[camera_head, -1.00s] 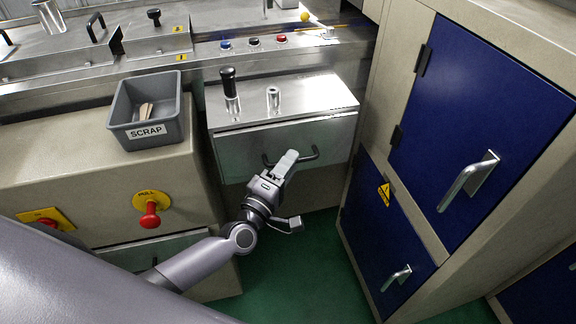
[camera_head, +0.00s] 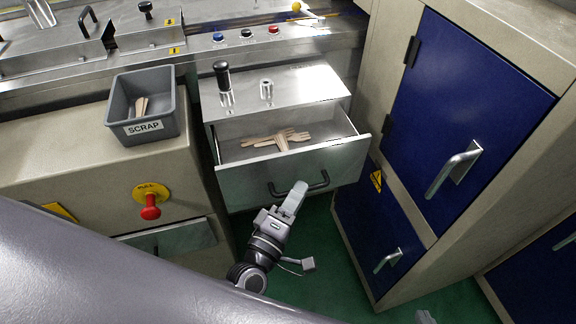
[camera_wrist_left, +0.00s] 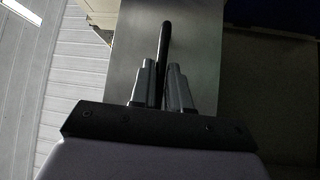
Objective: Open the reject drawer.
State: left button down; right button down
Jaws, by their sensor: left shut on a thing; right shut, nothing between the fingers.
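The reject drawer (camera_head: 240,188) is a metal drawer under a steel top, pulled partly out in the head view. Several pale wooden sticks (camera_head: 280,139) lie inside it. Its black bar handle (camera_head: 320,182) is on the front face. My left gripper (camera_head: 295,194) is shut on this handle. In the left wrist view the handle (camera_wrist_left: 165,45) runs between the two fingers (camera_wrist_left: 160,85). The fingers hide part of the handle in the head view. Only a small grey tip of my right gripper (camera_head: 425,317) shows at the bottom edge, apart from the drawer.
A grey SCRAP bin (camera_head: 116,108) holding sticks stands on the beige cabinet to the left. A red pull knob (camera_head: 150,207) sits on that cabinet's front. A blue-doored cabinet (camera_head: 470,120) with metal handles stands close on the right. Green floor (camera_head: 320,255) is clear in front.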

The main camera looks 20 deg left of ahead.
pick_arm(q)
jog(key=shift+s+d, duration=0.6)
jog(key=shift+s, duration=0.25)
pick_arm(e)
jog(key=shift+a+r, duration=0.1)
jog(key=shift+r, duration=0.05)
pick_arm(q)
jog(key=c, duration=1.2)
grip_release()
jog(key=shift+o, duration=0.2)
pick_arm(e)
jog(key=shift+s, duration=0.1)
